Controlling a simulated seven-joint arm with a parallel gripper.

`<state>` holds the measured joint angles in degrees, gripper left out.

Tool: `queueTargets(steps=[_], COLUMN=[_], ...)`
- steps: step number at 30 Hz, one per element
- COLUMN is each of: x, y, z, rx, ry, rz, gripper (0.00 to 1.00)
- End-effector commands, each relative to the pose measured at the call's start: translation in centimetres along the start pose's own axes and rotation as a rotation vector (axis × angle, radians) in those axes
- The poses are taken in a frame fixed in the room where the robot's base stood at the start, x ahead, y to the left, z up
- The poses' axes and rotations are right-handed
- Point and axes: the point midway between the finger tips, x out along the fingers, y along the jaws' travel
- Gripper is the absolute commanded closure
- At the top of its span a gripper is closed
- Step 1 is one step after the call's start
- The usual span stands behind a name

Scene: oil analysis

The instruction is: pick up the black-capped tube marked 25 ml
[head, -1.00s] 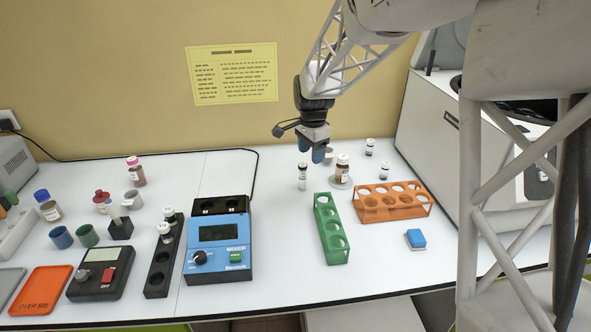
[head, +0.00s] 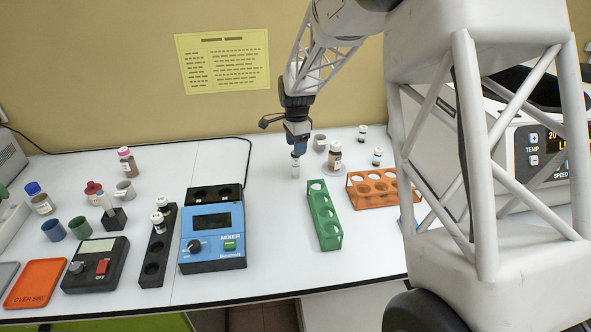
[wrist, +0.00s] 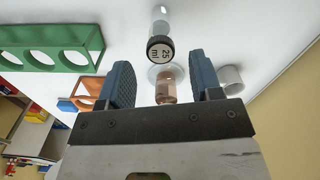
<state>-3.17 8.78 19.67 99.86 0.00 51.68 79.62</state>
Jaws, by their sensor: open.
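The black-capped tube (head: 295,171) stands upright on the white table, left of the green rack's far end in the head view. In the wrist view its black cap (wrist: 160,49) faces me and reads 25 ml, with the clear body beyond it. My gripper (head: 297,150) points down right over the tube and hides its cap in the head view. In the wrist view my gripper (wrist: 160,62) is open, and its blue fingers are on either side of the cap, with gaps and no visible contact.
A brown bottle (head: 335,156), a grey cup (head: 320,142) and two small vials (head: 363,133) (head: 377,156) stand to the right. A green rack (head: 325,226) and an orange rack (head: 363,198) stand nearer. The blue mixer (head: 212,250) is at left.

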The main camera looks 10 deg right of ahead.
Motion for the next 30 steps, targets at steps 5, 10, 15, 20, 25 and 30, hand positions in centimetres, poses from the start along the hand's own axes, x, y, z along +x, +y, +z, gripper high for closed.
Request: queueTargets(steps=[5,10,15,20,25,30], x=[1.5,1.9,1.9,2.2,3.6,5.6], y=[0.0,0.0,0.0,0.0,0.0,-0.1], z=[0.0,0.0,0.0,0.0,0.0,-0.1], rx=[0.000,0.000,0.000,0.000,0.000,-0.001], ry=[0.000,0.000,0.000,0.000,0.000,0.000], rz=[0.002,-0.001,0.000,0.001,0.002,0.002], gripper=[0.41,0.41,0.41,0.41,0.41,0.41])
